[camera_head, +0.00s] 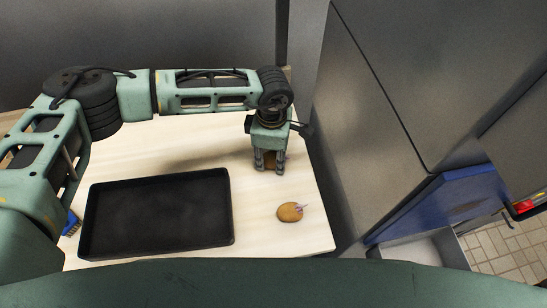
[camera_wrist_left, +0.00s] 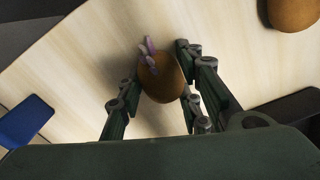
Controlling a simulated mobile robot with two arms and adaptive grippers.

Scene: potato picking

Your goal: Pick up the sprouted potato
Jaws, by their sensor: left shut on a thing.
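My left gripper (camera_head: 270,163) points down at the table's right side, its fingers shut around a brown potato (camera_head: 270,157), mostly hidden by them in the head view. In the left wrist view this potato (camera_wrist_left: 162,82) sits between the fingers, with purple sprouts at its upper left. I cannot tell whether it is off the table. A potato also shows at the top right of the left wrist view (camera_wrist_left: 293,11). My right gripper is not in view.
An empty black tray (camera_head: 160,215) lies on the pale wooden table (camera_head: 185,150), left of the loose potato. A blue object (camera_head: 71,223) is at the tray's left. A grey cabinet (camera_head: 400,100) stands right of the table. The table behind the tray is clear.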

